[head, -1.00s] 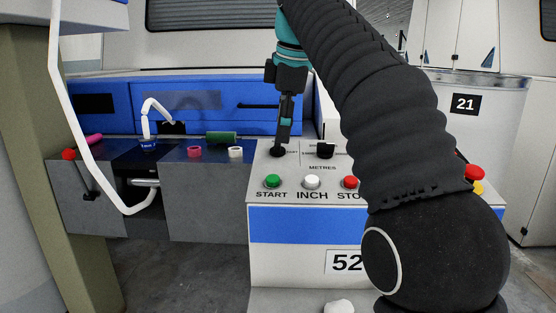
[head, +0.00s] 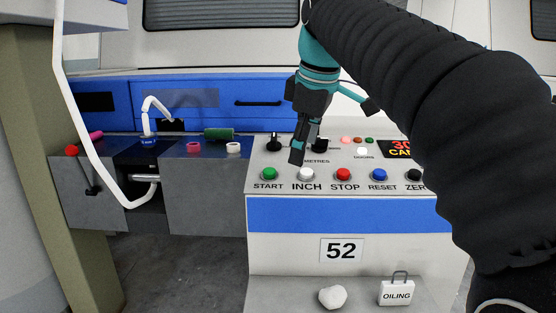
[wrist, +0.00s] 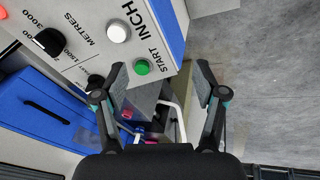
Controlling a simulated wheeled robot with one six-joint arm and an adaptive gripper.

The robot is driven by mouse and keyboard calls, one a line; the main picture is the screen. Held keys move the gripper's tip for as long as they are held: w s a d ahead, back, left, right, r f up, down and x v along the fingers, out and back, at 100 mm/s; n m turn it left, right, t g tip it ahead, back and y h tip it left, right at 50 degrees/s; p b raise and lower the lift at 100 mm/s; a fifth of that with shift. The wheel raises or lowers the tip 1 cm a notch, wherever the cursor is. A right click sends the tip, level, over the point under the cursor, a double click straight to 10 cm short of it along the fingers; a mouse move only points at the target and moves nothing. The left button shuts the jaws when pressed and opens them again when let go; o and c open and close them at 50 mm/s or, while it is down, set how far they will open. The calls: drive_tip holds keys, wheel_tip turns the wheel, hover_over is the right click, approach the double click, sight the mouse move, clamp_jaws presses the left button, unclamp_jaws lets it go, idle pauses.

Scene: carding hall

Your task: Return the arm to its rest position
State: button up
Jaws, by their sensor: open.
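My gripper (head: 297,152) hangs in front of the control panel (head: 262,205) in the head view, its tips just above the white INCH button (head: 306,174) in the picture. In the wrist view my gripper (wrist: 160,82) is open with nothing between its two fingers. The green START button (wrist: 142,67) shows beside the left finger there, and the white INCH button (wrist: 118,31) lies farther up. My black-sleeved arm crosses the upper right of the head view and hides part of the machine behind it.
The panel also carries the red STOP button (head: 343,174), the blue RESET button (head: 379,174) and black knobs (head: 274,143). A white OILING tag (head: 396,293) and a white lump (head: 332,297) are on the lower ledge. Grey floor (wrist: 265,80) is open.

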drive_tip(key=s+d+f+m, duration=0.3)
drive_tip(key=s+f+m, duration=0.1)
drive_tip(key=s+f, duration=0.3)
drive_tip(key=s+d+f+m+t, duration=0.1)
drive_tip(key=s+d+f+m, duration=0.3)
drive_tip(key=s+f, duration=0.3)
drive_tip(key=s+d+f+m+t+h, duration=0.1)
drive_tip(key=s+d+f+m, duration=0.3)
drive_tip(key=f, duration=0.9)
drive_tip(key=s+m, duration=0.1)
drive_tip(key=s, duration=0.2)
drive_tip(key=shift+s+m, duration=0.3)
drive_tip(key=shift+s, duration=0.05)
